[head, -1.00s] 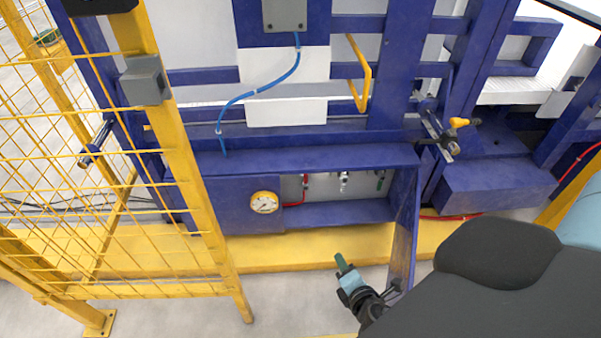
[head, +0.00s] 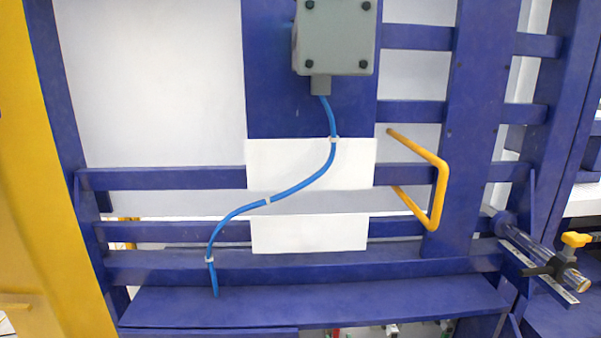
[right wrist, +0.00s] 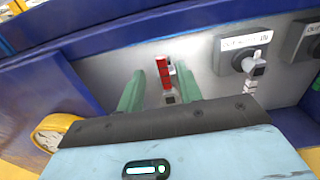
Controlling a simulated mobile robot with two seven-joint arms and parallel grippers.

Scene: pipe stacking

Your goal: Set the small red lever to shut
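The small red lever (right wrist: 163,73) shows in the right wrist view, on the grey panel (right wrist: 207,69) inside the blue recess. It points up and away from a small metal fitting at its foot. My right gripper (right wrist: 159,67) has its two green fingers apart, one on each side of the red lever. There is a visible gap on both sides, and I see no contact. In the head view only a bit of red (head: 335,332) shows at the bottom edge, under the blue ledge. My left gripper is in no view.
A silver lever on a round dark mount (right wrist: 254,66) sits right of the red one. A yellow-rimmed gauge (right wrist: 52,133) is at the left. Blue frame walls (right wrist: 48,88) border the recess. A yellow handle (head: 440,190) sticks out above in the head view.

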